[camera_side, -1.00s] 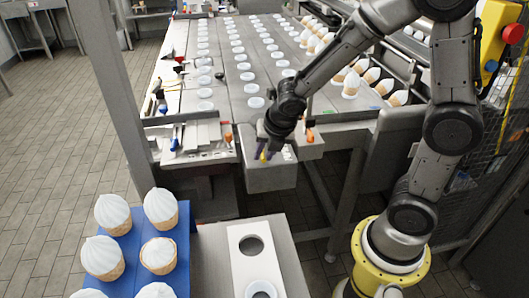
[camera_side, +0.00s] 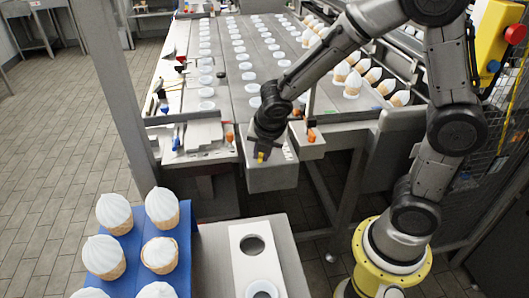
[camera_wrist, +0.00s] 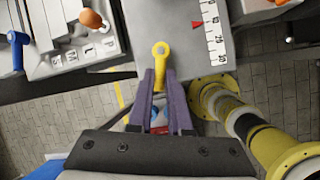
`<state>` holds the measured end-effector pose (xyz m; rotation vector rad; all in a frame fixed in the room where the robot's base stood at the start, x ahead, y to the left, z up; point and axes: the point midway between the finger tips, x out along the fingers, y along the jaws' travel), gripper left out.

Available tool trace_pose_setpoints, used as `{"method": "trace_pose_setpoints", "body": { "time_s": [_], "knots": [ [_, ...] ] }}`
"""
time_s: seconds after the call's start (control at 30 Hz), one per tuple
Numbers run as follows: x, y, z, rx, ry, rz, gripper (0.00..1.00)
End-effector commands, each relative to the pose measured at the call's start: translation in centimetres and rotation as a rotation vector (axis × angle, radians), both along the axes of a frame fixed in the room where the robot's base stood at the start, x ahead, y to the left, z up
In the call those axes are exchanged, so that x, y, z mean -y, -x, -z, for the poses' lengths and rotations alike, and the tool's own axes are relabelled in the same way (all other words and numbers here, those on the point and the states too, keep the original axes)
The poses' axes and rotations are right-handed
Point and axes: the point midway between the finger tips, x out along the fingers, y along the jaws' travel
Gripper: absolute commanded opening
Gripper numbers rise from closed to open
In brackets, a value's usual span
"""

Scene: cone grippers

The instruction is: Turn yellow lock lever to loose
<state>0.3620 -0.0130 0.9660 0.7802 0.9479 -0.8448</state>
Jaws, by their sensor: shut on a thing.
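The yellow lock lever (camera_wrist: 160,56) sits on the edge of a grey metal block (camera_wrist: 190,62) in the wrist view. Its round pivot is at the top and its arm points down the picture, toward me. My gripper (camera_wrist: 160,84) has its two purple fingers either side of the lever's lower arm, shut on it. In the side view, a small yellow part of the lever (camera_side: 261,157) shows at my gripper (camera_side: 263,150), at the top of the block's front face. The lever's lower end is partly hidden between the fingers.
An orange-knobbed lever (camera_wrist: 92,18) and a blue lever (camera_wrist: 17,50) stand to the left in the wrist view. A numbered scale (camera_wrist: 213,42) with a red pointer (camera_wrist: 197,24) lies right. Cones stand in a blue tray (camera_side: 133,262) at front left.

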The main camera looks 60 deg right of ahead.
Motion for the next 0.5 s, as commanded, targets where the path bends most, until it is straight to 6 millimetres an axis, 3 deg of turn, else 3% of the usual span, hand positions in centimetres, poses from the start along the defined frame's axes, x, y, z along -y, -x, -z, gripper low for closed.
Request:
{"method": "trace_pose_setpoints", "body": {
  "time_s": [0.5],
  "knots": [
    [-0.8, -2.0, -0.1, 0.003, -0.001, 0.491, 0.0]
  ]
}}
